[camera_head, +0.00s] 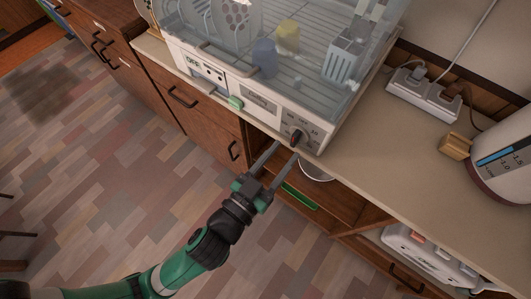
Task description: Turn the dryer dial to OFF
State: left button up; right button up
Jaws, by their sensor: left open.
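The dish dryer (215,71) stands on the counter at the top, its white front panel facing me. The dark dial (297,137) sits at the right end of that panel with small markings above it, too small to read surely. My left gripper (280,152) is open in front of the panel, its two fingers pointing up toward the dial. Its fingertips are close below and beside the dial; I cannot tell whether they touch it. My right gripper is not in view.
The dryer's clear cover holds plates, a blue cup (264,58), a yellow cup (287,38) and a white cutlery holder (344,58). A power strip (424,95) and a white kettle-like container (506,160) stand on the counter to the right. Drawers with handles lie below the counter.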

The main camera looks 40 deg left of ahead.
pick_arm(q)
jog(key=s, duration=0.8)
jog(key=shift+w+d, duration=0.1)
